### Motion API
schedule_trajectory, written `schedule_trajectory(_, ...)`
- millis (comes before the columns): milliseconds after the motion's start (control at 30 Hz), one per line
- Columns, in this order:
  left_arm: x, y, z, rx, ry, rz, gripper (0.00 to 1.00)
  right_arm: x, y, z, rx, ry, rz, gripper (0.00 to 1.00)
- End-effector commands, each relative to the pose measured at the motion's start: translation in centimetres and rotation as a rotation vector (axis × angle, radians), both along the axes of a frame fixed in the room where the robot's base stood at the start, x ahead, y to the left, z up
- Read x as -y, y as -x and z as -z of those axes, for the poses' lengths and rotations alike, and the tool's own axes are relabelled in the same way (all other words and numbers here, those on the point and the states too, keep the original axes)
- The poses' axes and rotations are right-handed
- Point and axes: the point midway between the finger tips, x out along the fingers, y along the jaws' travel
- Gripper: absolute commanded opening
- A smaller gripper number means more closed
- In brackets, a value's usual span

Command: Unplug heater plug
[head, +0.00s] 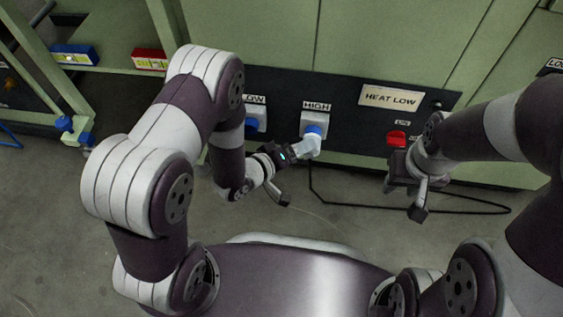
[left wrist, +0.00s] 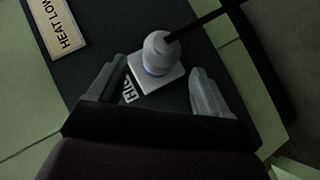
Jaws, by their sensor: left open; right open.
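The heater plug (head: 310,145) is white-grey and sits in the HIGH socket (head: 316,119), which has a blue ring, on the dark panel. In the left wrist view the plug (left wrist: 157,52) is just ahead of and between the two fingers, with its black cable leaving to the upper right. My left gripper (head: 297,151) is open beside the plug, and its fingers (left wrist: 158,68) show apart around the socket area; contact cannot be told. My right gripper (head: 398,163) is open and empty, in front of the panel below the red switch.
The LOW socket (head: 254,118) is left of HIGH, partly behind my left arm. A red switch (head: 397,138) and a HEAT LOW sign (head: 391,97) are to the right. The black cable (head: 420,208) loops on the floor. Blue (head: 75,54) and red (head: 149,59) boxes sit upper left.

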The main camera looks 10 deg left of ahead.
Motion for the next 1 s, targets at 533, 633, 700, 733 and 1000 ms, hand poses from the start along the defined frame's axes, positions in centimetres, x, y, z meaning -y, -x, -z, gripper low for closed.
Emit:
schedule_trajectory(533,3.6,-4.4,2.6,-0.001,-0.002,-0.002,0.78,0.0,0.0,4.1,0.000,0.000,0.000,0.40)
schedule_trajectory(633,3.5,-4.4,2.6,-0.001,-0.002,-0.002,0.78,0.0,0.0,4.0,0.000,0.000,0.000,0.40)
schedule_trajectory(700,3.5,-4.4,2.6,0.000,-0.002,-0.001,0.59,0.0,0.0,4.0,0.000,0.000,0.000,0.40)
schedule_trajectory(733,3.5,-4.4,2.6,0.000,-0.002,-0.001,0.49,0.0,0.0,4.0,0.000,0.000,0.000,0.40)
schedule_trajectory(1000,3.5,-4.3,2.5,0.000,-0.002,-0.001,0.19,0.0,0.0,4.0,0.000,0.000,0.000,0.40)
